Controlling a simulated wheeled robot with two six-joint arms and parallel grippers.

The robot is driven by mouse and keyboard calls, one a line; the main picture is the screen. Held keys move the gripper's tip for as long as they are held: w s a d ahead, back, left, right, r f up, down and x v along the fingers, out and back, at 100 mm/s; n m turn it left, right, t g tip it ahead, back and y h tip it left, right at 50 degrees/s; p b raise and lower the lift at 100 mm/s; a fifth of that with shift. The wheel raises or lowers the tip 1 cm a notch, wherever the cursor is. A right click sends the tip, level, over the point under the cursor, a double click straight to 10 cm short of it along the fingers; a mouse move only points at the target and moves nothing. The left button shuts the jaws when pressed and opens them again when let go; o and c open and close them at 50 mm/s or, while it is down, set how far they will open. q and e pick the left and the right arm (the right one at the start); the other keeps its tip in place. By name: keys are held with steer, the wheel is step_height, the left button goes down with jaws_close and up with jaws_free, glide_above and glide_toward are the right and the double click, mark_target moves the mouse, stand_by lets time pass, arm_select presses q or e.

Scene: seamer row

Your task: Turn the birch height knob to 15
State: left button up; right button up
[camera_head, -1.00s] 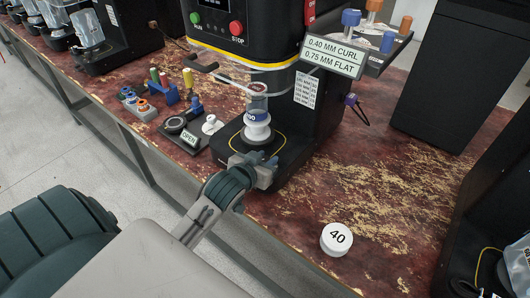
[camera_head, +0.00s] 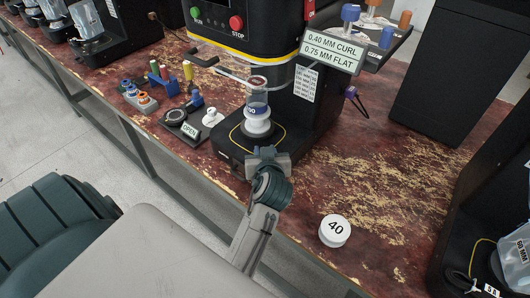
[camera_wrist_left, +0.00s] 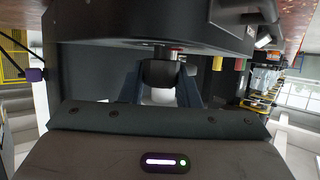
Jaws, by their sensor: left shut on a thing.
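The seamer (camera_head: 262,30) stands at the middle of the bench with a clear can on its white chuck plate (camera_head: 257,122). My left gripper (camera_head: 268,158) is at the front edge of the seamer's black base and covers what it holds. In the left wrist view, the gripper (camera_wrist_left: 162,92) has its two fingers around a small knob (camera_wrist_left: 161,98), whose pale face shows between them. A dark round part (camera_wrist_left: 160,72) is just beyond. No scale or number on the knob is readable, so its setting cannot be told. My right gripper is out of view.
A white disc marked 40 (camera_head: 334,230) lies on the bench right of my arm. A card (camera_head: 333,50) reads 0.40 MM CURL, 0.75 MM FLAT. Other machines stand left and right.

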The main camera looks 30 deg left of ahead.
arm_select(q)
steer(key=shift+f, duration=0.1)
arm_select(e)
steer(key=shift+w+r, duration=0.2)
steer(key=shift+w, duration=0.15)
arm_select(q)
steer(key=o, duration=1)
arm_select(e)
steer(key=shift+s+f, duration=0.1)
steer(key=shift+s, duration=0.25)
arm_select(q)
steer(key=shift+y, duration=0.3)
